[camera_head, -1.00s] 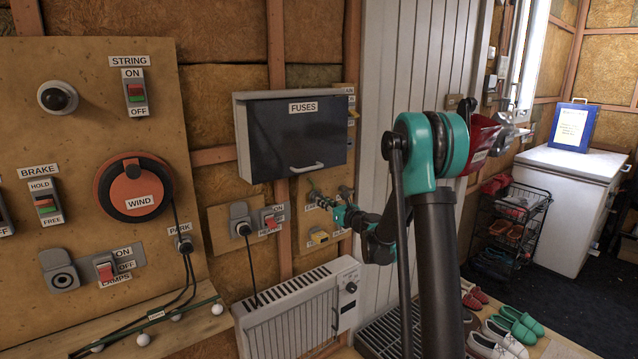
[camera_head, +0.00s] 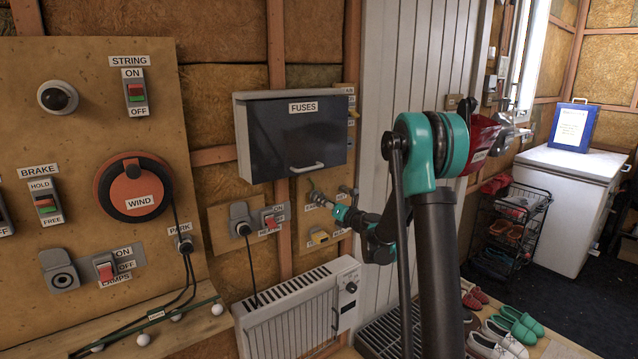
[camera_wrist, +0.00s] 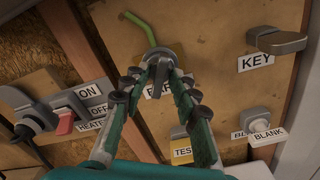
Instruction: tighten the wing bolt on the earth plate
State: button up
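The earth plate (camera_wrist: 177,48) is a small yellowish plate on the wooden board, with a green wire running to it. The grey metal wing bolt (camera_wrist: 158,54) stands in front of it, in the upper middle of the wrist view. My gripper (camera_wrist: 160,75) points at the plate, and its two teal fingers with dark knobs draw together on the wing bolt, which shows between their tips. The fingers partly hide the label under the plate. In the head view my gripper (camera_head: 331,207) is small at the lower board, and the bolt is too small to make out.
A KEY knob (camera_wrist: 277,40) is right of the bolt, with a BLANK fitting (camera_wrist: 260,127) below it. The heater switch (camera_wrist: 66,122) and plug are at left. The fuse box (camera_head: 297,135) hangs above, and a white heater (camera_head: 297,310) stands out below.

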dwell(0.3)
jog(key=v, duration=0.9)
dwell(0.6)
dwell(1.0)
jog(key=s+f+n+g+h, duration=0.2)
jog(key=s+f+n+g, duration=0.15)
jog(key=s+n, duration=0.65)
jog(key=s+f+n+g+h, duration=0.1)
jog(key=s+f+n+g, duration=0.25)
jog(key=s+n, duration=0.65)
jog(key=s+d+f+n+g+h, duration=0.1)
jog(key=s+d+f+n+h, duration=0.2)
jog(key=s+d+n, duration=0.3)
jog(key=s+d+f+n+g+h, duration=0.2)
jog(key=s+d+f+n+h, duration=0.2)
jog(key=s, duration=0.9)
jog(key=d+f+n, duration=0.2)
jog(key=n, duration=0.2)
jog(key=shift+n+h, duration=0.3)
jog(key=shift+n, duration=0.1)
jog(key=shift+w, duration=0.1)
